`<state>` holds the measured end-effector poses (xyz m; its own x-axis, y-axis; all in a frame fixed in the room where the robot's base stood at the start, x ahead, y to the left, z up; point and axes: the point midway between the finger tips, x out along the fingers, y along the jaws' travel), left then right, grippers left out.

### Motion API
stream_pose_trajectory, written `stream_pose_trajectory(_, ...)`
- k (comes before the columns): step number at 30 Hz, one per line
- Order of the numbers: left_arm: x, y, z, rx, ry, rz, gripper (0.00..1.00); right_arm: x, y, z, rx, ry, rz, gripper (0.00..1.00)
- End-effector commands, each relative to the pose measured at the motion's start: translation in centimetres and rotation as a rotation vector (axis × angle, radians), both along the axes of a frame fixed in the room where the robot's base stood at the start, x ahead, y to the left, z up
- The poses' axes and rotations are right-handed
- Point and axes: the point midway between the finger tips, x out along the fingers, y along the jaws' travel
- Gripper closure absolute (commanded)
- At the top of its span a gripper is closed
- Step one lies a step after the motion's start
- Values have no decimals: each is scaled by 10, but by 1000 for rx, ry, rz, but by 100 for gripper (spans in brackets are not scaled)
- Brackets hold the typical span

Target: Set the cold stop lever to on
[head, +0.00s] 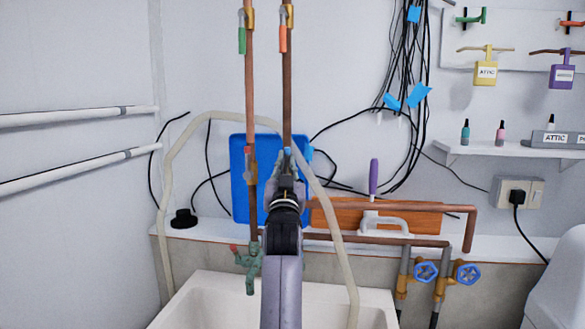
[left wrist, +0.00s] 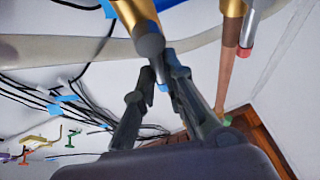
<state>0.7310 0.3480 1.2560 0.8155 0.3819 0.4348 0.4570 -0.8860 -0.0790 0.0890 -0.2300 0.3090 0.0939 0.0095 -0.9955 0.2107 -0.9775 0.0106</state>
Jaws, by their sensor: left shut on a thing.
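Two vertical copper pipes carry small stop levers above the sink. The blue-tipped lever (head: 287,151), taken as the cold stop lever, is on the right pipe. My left gripper (head: 288,166) reaches up to it and largely covers it. In the left wrist view my left gripper (left wrist: 165,78) is shut around the lever's end. The lever's grey stem (left wrist: 151,46) runs down from a brass valve (left wrist: 133,14), and a bit of blue shows between the fingers. A red-tipped lever (left wrist: 245,53) hangs beside it on the other pipe. My right gripper is not in view.
A pale hose (head: 332,205) arches close around the pipes. A blue board (head: 239,190) stands behind them, and a white sink (head: 210,300) lies below. Black cables (head: 405,60) hang to the right. Two blue-wheeled valves (head: 426,272) sit at lower right.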

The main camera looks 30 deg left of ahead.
Motion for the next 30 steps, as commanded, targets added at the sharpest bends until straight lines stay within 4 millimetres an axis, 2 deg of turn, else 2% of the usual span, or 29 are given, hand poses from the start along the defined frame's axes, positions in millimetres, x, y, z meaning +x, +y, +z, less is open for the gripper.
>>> stream_pose_trajectory(7,-3,2,-4,-80,-14,-2,100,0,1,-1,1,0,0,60)
stream_pose_trajectory(23,-4,3,-3,-97,-20,-1,100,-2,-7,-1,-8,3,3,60)
stream_pose_trajectory(24,-4,3,-3,-97,-20,-1,86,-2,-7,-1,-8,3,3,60)
stream_pose_trajectory(27,-4,4,-2,-96,-20,0,81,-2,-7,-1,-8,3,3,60)
stream_pose_trajectory(30,-4,4,-1,-94,-21,0,81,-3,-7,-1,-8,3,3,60)
